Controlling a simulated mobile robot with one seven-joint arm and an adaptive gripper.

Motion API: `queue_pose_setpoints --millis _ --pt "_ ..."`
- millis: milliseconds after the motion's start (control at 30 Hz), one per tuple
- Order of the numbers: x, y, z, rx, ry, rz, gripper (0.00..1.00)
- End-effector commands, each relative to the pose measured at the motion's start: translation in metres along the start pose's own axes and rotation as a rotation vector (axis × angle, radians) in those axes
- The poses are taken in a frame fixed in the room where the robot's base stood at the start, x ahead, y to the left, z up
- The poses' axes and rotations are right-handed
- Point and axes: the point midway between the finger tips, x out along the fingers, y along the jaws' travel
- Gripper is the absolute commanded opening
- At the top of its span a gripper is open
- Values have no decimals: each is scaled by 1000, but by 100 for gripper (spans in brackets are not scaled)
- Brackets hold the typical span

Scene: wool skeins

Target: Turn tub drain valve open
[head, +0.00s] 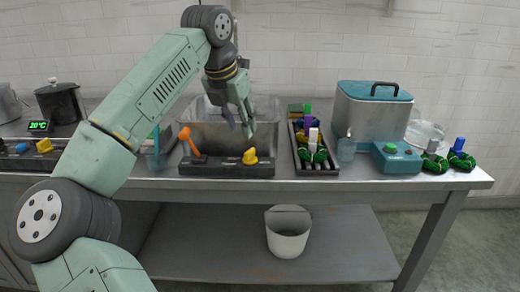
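A grey metal tub (200,137) stands at the back of the steel bench, partly hidden by my arm. A dark control panel (222,169) lies along its front. On the panel, an orange lever (188,141) stands at the left, tilted, and a yellow knob (250,157) sits to the right. Small markings on the panel are too small to read, so I cannot tell which one is the drain valve. My gripper (239,129) points down over the tub's front right, above the yellow knob and apparently apart from it. Its fingers look spread with nothing between them.
A rack (313,167) with coloured skeins stands right of the panel, close to it. Beyond are a glass jar (346,148), a teal-lidded vat (372,119) and more skeins (459,158). A black pot (60,103) stands left. A white bucket (288,240) sits on the lower shelf.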

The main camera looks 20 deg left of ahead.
Motion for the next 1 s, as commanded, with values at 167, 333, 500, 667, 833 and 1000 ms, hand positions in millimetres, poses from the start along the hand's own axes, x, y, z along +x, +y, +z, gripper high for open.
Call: queue_pose_setpoints --millis 167,333,500,667,833,1000 --pt "36 -1 0 0 1 -5 32" --pt "65 -2 0 1 0 -5 32" --pt "84 -2 1 1 -2 -5 32" --pt "90 -2 1 1 -2 -3 32" --pt "91 -2 1 1 -2 -3 32" --pt "90 -2 1 1 -2 -3 24"
